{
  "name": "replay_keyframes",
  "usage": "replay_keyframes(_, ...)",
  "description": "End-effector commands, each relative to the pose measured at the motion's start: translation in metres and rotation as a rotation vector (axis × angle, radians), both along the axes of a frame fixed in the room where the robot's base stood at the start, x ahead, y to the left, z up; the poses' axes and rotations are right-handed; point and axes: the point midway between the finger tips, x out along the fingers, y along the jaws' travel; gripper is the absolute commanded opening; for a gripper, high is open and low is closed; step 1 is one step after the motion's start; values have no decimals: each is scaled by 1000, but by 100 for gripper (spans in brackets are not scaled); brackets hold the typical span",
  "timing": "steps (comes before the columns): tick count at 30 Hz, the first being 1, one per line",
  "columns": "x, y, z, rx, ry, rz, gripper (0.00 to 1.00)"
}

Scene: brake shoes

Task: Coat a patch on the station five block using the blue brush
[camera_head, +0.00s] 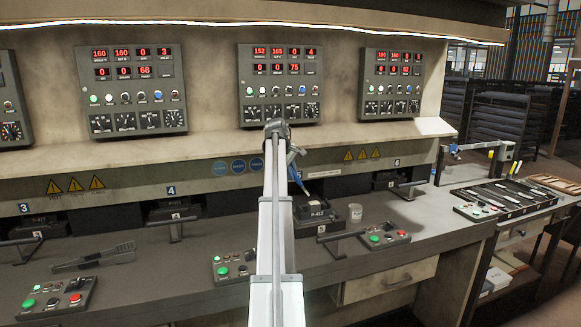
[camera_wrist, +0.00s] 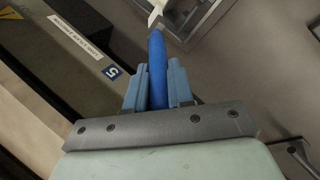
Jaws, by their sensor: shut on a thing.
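The blue brush (camera_head: 298,178) is in my gripper (camera_head: 293,158), slanting down toward the station five block (camera_head: 322,214). The block is dark, has a pale label on top, and sits just right of my arm. The pale brush end is just above the block's back edge; whether they touch I cannot tell. In the wrist view the light-blue fingers of my gripper (camera_wrist: 157,92) are closed around the blue brush handle (camera_wrist: 157,62). The pale brush end there is at the top, over a grey metal surface. My arm hides part of the bench left of the block.
A small clear cup (camera_head: 355,213) stands right of the block. A handle bar (camera_head: 341,236) and a button box (camera_head: 384,236) are in front. A tool tray (camera_head: 504,198) lies at the right. Control panels (camera_head: 280,85) line the wall behind.

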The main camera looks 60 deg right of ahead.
Motion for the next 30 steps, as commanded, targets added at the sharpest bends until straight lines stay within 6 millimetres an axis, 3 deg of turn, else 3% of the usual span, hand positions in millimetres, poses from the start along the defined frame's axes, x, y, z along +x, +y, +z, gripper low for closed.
replay_keyframes(9,-1,1,-33,1,1,0,0)
replay_keyframes(27,-40,-41,-34,0,0,-2,0)
replay_keyframes(30,-40,-40,-37,0,0,0,0)
